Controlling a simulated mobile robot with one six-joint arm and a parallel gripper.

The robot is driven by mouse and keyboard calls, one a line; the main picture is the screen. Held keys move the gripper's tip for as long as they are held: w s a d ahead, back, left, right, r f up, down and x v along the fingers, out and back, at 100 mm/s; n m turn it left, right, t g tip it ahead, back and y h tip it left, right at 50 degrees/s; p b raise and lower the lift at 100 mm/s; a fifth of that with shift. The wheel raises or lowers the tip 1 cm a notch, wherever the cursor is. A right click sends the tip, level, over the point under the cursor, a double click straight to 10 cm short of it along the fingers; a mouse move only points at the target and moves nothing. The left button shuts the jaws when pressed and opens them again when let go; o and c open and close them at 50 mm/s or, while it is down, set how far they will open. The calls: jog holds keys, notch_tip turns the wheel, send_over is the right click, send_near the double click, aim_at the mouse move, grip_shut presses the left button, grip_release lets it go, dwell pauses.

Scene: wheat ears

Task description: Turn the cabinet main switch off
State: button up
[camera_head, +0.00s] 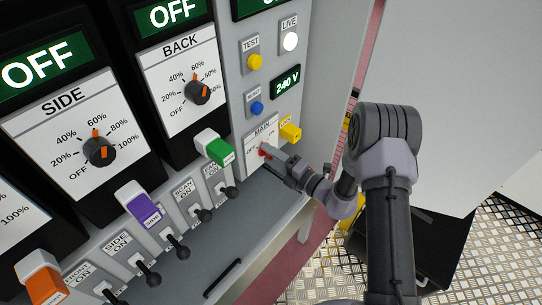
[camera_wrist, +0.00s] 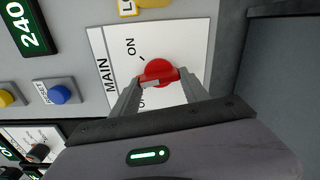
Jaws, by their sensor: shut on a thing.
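The main switch is a red knob (camera_head: 263,153) on a white plate marked MAIN (camera_head: 261,137), low at the right of the grey cabinet face. In the wrist view the red knob (camera_wrist: 156,71) sits between the two fingers of my gripper (camera_wrist: 158,83), which is shut on it. ON shows above the knob in that view; the OFF label is partly hidden by a finger. In the head view my gripper (camera_head: 268,154) reaches the plate from the right and covers part of the knob. I cannot tell exactly where the knob points.
A yellow block (camera_head: 290,132) sits just right of the plate. Above are a blue button (camera_head: 256,108), a yellow TEST button (camera_head: 255,62), a white LIVE lamp (camera_head: 290,41) and a 240 V display (camera_head: 287,86). A green handle (camera_head: 215,147) and several toggles are left.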

jog(key=shift+f+n+b, duration=0.15)
jog(key=shift+n+b, duration=0.7)
jog(key=shift+n, duration=2.65)
jog(key=o, duration=1.4)
jog(key=shift+d, duration=0.1)
